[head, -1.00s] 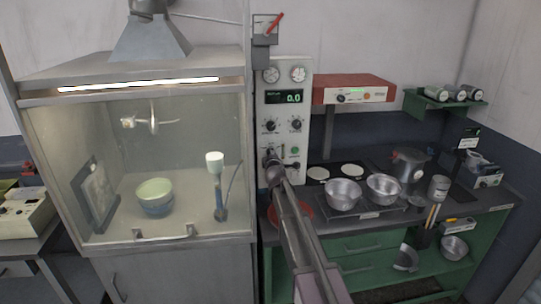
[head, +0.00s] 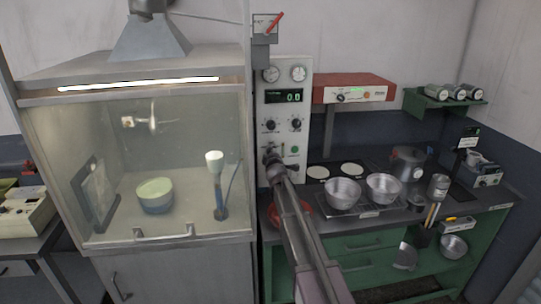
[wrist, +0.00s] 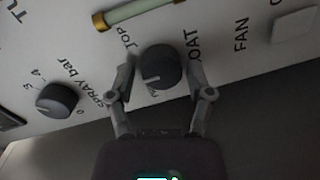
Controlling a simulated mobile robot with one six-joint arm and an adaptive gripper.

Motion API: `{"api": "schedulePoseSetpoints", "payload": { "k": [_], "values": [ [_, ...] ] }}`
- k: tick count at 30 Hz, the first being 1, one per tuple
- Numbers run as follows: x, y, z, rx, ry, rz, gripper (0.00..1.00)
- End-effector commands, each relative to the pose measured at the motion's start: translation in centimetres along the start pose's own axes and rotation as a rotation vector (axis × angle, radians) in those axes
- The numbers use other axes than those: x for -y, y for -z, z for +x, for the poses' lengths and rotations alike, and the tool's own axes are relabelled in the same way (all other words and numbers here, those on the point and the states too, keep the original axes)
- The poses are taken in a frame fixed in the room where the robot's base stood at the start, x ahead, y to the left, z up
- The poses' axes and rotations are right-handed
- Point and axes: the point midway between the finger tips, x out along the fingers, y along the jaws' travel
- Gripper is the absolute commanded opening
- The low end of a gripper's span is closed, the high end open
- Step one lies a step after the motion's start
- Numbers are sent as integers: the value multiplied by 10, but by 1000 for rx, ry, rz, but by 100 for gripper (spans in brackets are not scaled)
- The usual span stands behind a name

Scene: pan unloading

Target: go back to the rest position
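My gripper (wrist: 160,72) is at the white control panel, with its two fingers spread on either side of a dark round knob (wrist: 160,66) between the words "TOP" and "COAT", partly covered. Narrow gaps seem to show between the fingers and the knob, so it looks open; contact cannot be ruled out. In the head view my gripper (head: 271,156) is small, in front of the lower part of the panel (head: 285,92), and my arm reaches up to it from below. The fingertips are too small to make out there.
Left of the panel stands a glazed cabinet (head: 45,70) with a bowl (head: 155,192) inside. To the right, a bench holds two metal pans (head: 343,191) (head: 383,187), a pot (head: 408,163) and a red bowl (head: 304,209) close beside my arm. A red-topped unit (head: 352,88) hangs above.

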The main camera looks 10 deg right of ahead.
Motion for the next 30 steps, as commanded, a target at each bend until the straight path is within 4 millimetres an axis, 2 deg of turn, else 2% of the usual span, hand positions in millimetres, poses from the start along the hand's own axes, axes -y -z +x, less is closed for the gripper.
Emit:
{"api": "schedulePoseSetpoints", "payload": {
  "k": [13,19,25,30],
  "values": [
    [1,-1,-2,5,4,2,86],
    [9,-10,-14,43,39,47,86],
    [32,-32,-49,155,141,181,86],
    [66,-56,-100,312,280,359,86]
  ]
}}
